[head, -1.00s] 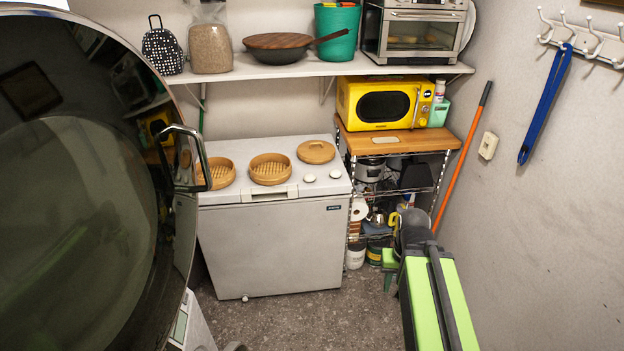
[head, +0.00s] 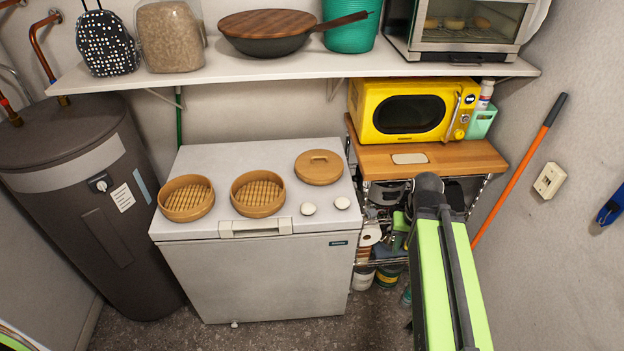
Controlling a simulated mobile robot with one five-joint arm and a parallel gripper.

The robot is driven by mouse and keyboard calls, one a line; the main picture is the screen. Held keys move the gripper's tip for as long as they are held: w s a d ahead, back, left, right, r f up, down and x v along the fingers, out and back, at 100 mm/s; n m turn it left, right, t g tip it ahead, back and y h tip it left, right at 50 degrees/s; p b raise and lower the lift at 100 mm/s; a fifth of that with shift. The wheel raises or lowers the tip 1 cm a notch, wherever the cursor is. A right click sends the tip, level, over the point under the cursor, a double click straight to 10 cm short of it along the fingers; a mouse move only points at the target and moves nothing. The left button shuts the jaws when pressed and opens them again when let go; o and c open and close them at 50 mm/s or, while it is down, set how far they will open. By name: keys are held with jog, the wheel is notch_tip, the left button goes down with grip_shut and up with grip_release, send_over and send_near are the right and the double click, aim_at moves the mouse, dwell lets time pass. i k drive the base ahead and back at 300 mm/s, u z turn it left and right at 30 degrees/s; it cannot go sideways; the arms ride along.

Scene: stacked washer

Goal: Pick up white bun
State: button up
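Two small white buns lie on the front right of the white chest freezer's lid (head: 235,160). The left bun (head: 308,209) and the right bun (head: 342,203) sit close together with a small gap between them. My green and black arm rises from the bottom right, in front of the shelf rack and right of the freezer. My gripper's fingers cannot be made out at its dark far end. The arm is apart from the buns in the picture.
Two open bamboo steamer baskets (head: 186,198) (head: 258,194) and a round wooden lid (head: 318,167) share the freezer top. A wall shelf (head: 290,66) hangs above. A yellow microwave (head: 405,110) stands on the rack at right. A dark water heater (head: 85,200) stands at left.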

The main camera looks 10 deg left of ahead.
aim_at(307, 208)
jog(key=i, duration=0.95)
jog(key=u, duration=0.95)
jog(key=k, duration=0.15)
jog(key=u, duration=2.55)
jog(key=k, duration=0.9)
jog(key=z, duration=0.2)
jog(key=i, duration=0.9)
jog(key=u, duration=0.05)
